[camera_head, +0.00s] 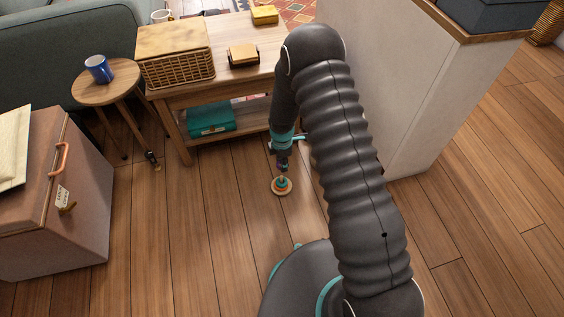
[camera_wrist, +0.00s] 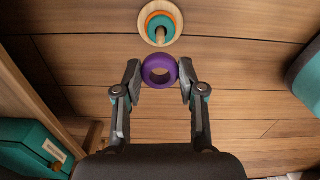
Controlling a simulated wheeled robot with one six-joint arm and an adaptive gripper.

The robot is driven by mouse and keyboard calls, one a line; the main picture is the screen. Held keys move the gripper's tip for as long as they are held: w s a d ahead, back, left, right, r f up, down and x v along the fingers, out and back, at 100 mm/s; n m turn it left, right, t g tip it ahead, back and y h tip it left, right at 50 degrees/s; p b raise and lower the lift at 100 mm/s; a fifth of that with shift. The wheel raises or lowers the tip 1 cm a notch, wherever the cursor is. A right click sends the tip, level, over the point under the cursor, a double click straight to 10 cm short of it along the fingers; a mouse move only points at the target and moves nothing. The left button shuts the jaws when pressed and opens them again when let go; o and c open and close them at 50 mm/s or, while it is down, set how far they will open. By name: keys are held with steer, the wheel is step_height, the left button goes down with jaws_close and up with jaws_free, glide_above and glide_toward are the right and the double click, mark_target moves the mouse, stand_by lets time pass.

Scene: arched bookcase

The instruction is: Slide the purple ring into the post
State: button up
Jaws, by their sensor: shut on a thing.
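The purple ring (camera_wrist: 160,57) is held between the two fingertips of my gripper (camera_wrist: 160,76) in the wrist view, one finger on each side of it. The ring's hole is open and empty. The post (camera_wrist: 160,36) stands on a round wooden base (camera_wrist: 145,18) just beyond the ring, with an orange ring and a teal ring around it. In the head view the stacker (camera_head: 282,185) sits on the floor, and my gripper (camera_head: 283,165) is close above it. The ring is hard to make out there.
A wooden table (camera_head: 225,85) with a basket (camera_head: 176,68) stands behind the stacker, with a teal box (camera_head: 210,118) on its lower shelf. A pale cabinet (camera_head: 400,90) is at right. A pink case (camera_head: 60,200) is at left. The floor around the stacker is clear.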

mark_target(282, 177)
steer(key=shift+f+b, duration=1.9)
steer(key=shift+f, duration=0.9)
steer(key=shift+f+b, duration=2.4)
steer(key=shift+f, duration=0.15)
stand_by(0.3)
steer(key=o, duration=0.8)
steer(key=shift+r, duration=0.1)
step_height(282, 177, up, 12)
stand_by(0.6)
